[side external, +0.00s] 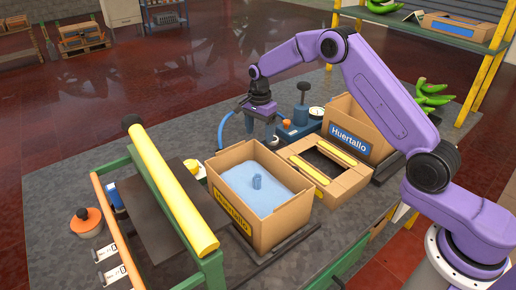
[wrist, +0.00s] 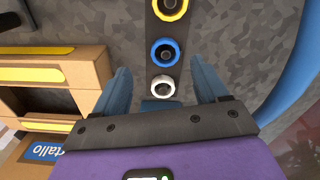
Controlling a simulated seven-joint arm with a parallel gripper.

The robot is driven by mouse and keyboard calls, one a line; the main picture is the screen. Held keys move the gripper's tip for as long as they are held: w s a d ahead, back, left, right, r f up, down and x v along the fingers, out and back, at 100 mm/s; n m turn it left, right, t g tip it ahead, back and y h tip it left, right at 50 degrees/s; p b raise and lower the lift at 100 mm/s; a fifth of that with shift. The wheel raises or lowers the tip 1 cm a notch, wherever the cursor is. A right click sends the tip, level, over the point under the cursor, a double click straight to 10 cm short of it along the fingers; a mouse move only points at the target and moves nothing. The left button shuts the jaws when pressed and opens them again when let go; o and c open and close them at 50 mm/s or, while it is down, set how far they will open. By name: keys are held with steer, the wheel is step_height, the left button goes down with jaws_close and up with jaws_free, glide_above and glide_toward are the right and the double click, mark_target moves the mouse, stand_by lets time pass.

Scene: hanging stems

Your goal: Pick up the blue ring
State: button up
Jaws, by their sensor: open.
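The blue ring (wrist: 166,52) shows in the wrist view, around a dark round centre on a dark strip. A yellow ring (wrist: 170,8) lies above it in the picture and a white ring (wrist: 163,86) below it. My gripper (wrist: 160,66) is open, with one blue finger on each side of the strip; nothing is held. The blue ring appears between the fingertips, but its distance from them is hard to judge. In the side external view my gripper (side external: 260,128) points down behind the open carton; I cannot make out the rings there.
A blue device with a gauge (side external: 297,127) is right beside my gripper. A yellow roller (side external: 172,188) stands left.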

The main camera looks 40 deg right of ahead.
steer(key=shift+w+d+f, duration=0.1)
steer(key=shift+w+f, duration=0.1)
steer(key=shift+f, duration=1.1)
steer(key=shift+w+d+f, duration=0.1)
steer(key=shift+w+f, duration=0.1)
steer(key=shift+f, duration=1.1)
steer(key=c, duration=1.3)
